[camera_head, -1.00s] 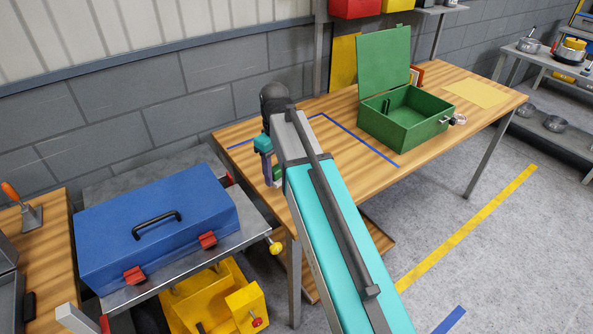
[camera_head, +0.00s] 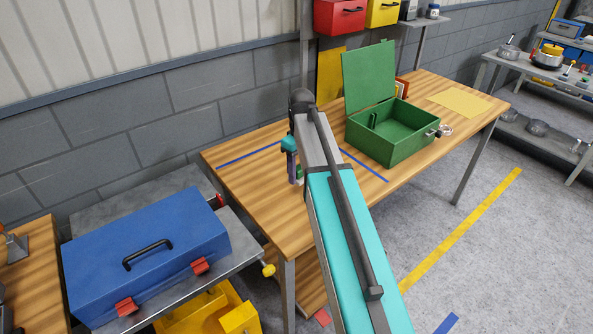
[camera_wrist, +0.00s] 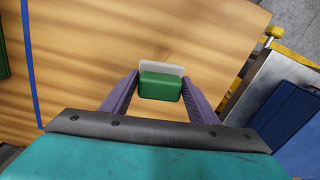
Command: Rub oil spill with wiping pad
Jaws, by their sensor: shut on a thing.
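My gripper (camera_wrist: 160,92) is shut on a small green block with a pale, thin edge, which looks like the wiping pad (camera_wrist: 160,88). The pad sits between the purple fingers, over the wooden workbench (camera_wrist: 85,60). In the head view my gripper (camera_head: 296,172) is above the left part of the workbench (camera_head: 245,190), and my arm hides much of the area around it. I cannot tell whether the pad touches the wood. I cannot make out the oil spill apart from the dark wood grain.
An open green box (camera_head: 392,140) stands on the bench to the right, with a yellow sheet (camera_head: 460,101) beyond. Blue tape (camera_head: 250,155) marks the bench top. A blue toolbox (camera_head: 148,255) on a metal cart stands at the left, above a yellow bin (camera_head: 190,312).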

